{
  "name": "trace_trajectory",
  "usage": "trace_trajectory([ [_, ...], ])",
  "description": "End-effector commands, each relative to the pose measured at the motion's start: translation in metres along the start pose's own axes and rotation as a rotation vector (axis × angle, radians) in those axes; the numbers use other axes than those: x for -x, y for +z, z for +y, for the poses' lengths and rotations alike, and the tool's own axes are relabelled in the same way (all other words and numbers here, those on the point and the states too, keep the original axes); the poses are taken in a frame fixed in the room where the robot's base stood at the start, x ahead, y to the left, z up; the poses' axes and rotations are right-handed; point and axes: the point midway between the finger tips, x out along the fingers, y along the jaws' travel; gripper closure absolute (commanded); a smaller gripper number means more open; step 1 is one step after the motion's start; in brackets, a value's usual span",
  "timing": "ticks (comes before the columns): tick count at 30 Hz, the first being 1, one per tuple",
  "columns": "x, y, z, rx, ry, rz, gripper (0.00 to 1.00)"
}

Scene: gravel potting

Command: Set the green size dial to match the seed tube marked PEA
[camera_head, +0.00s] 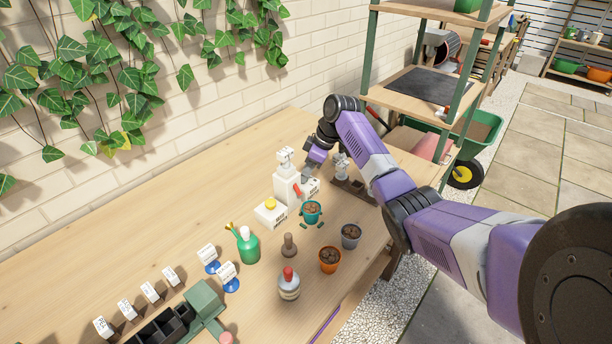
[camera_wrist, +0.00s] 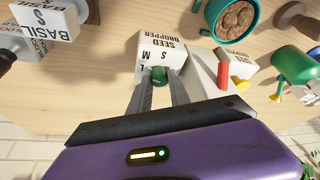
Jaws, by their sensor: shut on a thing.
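The green size dial (camera_wrist: 159,73) sits on the face of a white box (camera_wrist: 162,48) printed SEED DROPPER, with the letters S, M and L around the dial. My gripper (camera_wrist: 159,84) is shut on the dial, with one finger on each side. I cannot tell which letter the dial points to, as its pointer is hidden or too small. A tube labelled BASIL S (camera_wrist: 50,17) stands at the upper left of the wrist view. In the head view the seed tubes (camera_head: 341,165) stand in a brown rack beyond the dropper. I cannot make out a PEA mark.
A teal pot (camera_head: 312,209) of brown pellets stands in front of the dropper, near grey (camera_head: 351,235) and orange (camera_head: 330,259) pots. A white box with a yellow button (camera_head: 270,211) and a green bottle (camera_head: 247,246) stand to the left.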

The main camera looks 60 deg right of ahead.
Motion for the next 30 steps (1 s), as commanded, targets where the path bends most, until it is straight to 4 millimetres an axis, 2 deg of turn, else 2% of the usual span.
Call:
trace_trajectory([
  [13,-0.0016,-0.0003,0.0020,0.261,-0.107,0.000,1.00],
  [30,0.0002,-0.0013,0.0019,0.324,-0.133,0.001,1.00],
])
